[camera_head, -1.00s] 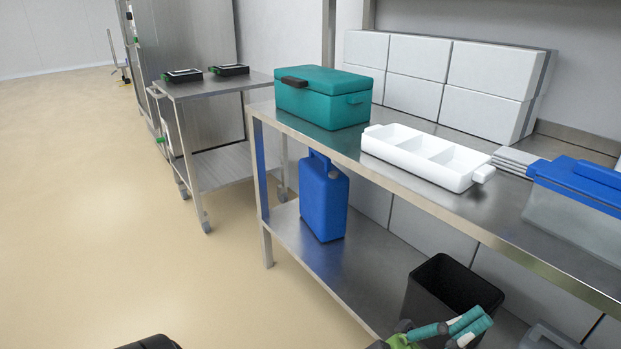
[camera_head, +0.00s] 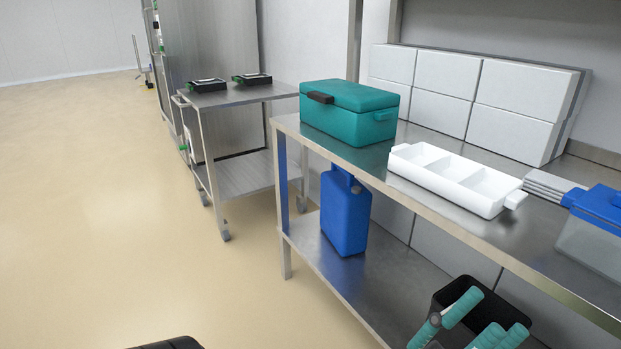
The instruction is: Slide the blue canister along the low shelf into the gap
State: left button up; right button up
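The blue canister (camera_head: 345,212) stands upright on the low shelf (camera_head: 345,272), near its left end beside the table's left legs. Its top is partly hidden by the upper tabletop's edge. My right gripper is not in view. A clear stretch of shelf lies between the canister and the bin.
The black bin (camera_head: 457,289) stands on the low shelf to the right. Above, the steel tabletop (camera_head: 375,168) holds a teal box (camera_head: 348,122), a white divided tray (camera_head: 440,186) and a blue-lidded container (camera_head: 600,203). A steel cart (camera_head: 243,95) stands at left; the left floor is open.

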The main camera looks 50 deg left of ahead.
aim_at(345, 203)
jog(key=j+z, duration=0.1)
jog(key=j, duration=0.35)
jog(key=k+j, duration=0.1)
jog(key=j, duration=0.35)
jog(key=j+z, duration=0.15)
jog(key=j, duration=0.3)
jog(key=k+j+z, duration=0.1)
jog(key=j, duration=0.35)
jog(key=k+j, duration=0.15)
jog(key=j, duration=0.25)
jog(key=k+j+z, duration=0.15)
jog(key=j, duration=0.3)
jog(key=j+z, duration=0.1)
jog(key=j, duration=0.3)
jog(key=k+j, duration=0.2)
jog(key=j, duration=0.2)
jog(key=j+z, duration=0.05)
